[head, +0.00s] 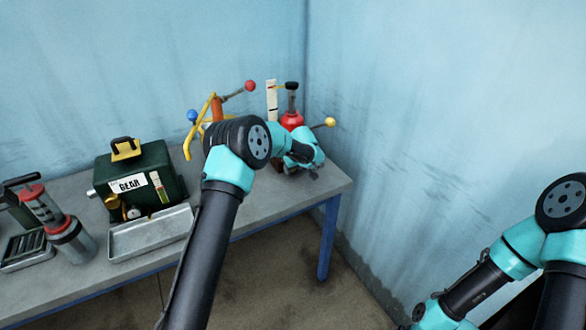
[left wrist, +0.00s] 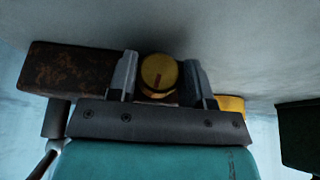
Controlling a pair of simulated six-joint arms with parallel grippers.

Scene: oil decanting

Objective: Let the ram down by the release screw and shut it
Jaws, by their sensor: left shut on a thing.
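The red jack body (head: 291,120) stands at the far right corner of the bench, with its ram (head: 292,102) as a grey rod under a black cap (head: 292,86). A white scale strip (head: 271,98) stands upright beside it. My left arm reaches over the bench and hides the jack's lower part in the head view. In the left wrist view, the release screw's round brass-yellow head (left wrist: 158,72), with a dark red mark, sits between the fingers of my left gripper (left wrist: 160,80), which is shut on it. My right gripper is not in view; only my right arm shows.
An orange pump post (head: 216,108) with a red-knobbed lever (head: 250,86) and yellow hook-shaped pipe (head: 188,148) stands left of the jack. A green GEAR can (head: 150,165), metal tray (head: 150,236) and grey-red cylinder (head: 70,240) stand further left. A rusty brown block (left wrist: 80,70) is beside the left fingers.

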